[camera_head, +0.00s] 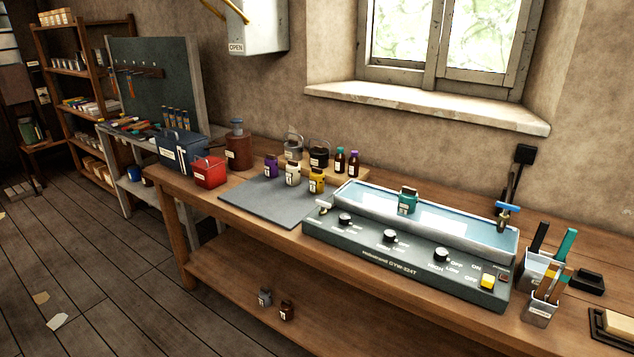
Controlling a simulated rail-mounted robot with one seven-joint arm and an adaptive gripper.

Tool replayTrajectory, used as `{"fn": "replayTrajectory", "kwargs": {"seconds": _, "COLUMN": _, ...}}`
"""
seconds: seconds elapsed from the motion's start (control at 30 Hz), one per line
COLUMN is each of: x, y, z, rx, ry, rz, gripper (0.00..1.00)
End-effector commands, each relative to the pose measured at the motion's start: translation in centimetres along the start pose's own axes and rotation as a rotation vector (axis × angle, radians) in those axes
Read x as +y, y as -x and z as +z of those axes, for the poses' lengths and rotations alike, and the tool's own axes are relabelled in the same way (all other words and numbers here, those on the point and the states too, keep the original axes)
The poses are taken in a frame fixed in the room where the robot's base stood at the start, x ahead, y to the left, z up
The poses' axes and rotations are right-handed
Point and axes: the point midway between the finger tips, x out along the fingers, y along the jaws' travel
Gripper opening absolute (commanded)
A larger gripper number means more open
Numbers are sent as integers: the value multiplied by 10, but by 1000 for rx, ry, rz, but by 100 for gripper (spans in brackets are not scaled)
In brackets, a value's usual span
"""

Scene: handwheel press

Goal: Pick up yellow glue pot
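The yellow glue pot (317,183) stands upright on a dark grey mat (257,203) on the wooden workbench. It has a dark top and a pale label. A white pot (293,176) stands close to its left, and a purple pot (271,168) stands farther left. The yellow pot is just left of a long grey-green water bath device (400,255). My gripper is not in view.
A teal pot (407,203) sits in the bath. Two small bottles (340,162) and dark kettles (319,157) stand behind the yellow pot. A red box (209,173) and a brown jar (238,150) are left. The mat's front part is clear.

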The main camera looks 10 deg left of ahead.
Motion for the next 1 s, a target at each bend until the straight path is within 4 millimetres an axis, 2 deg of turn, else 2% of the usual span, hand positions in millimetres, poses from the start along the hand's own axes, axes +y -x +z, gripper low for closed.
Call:
{"fn": "replayTrajectory", "kwargs": {"seconds": 0.33, "x": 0, "y": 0, "z": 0, "rx": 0, "ry": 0, "rz": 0, "gripper": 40}}
{"fn": "replayTrajectory", "kwargs": {"seconds": 0.6, "x": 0, "y": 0, "z": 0, "rx": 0, "ry": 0, "rz": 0, "gripper": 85}}
{"fn": "replayTrajectory", "kwargs": {"seconds": 0.67, "x": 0, "y": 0, "z": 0, "rx": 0, "ry": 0, "rz": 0, "gripper": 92}}
{"fn": "replayTrajectory", "kwargs": {"seconds": 1.0, "x": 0, "y": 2, "z": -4, "rx": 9, "ry": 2, "rz": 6, "gripper": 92}}
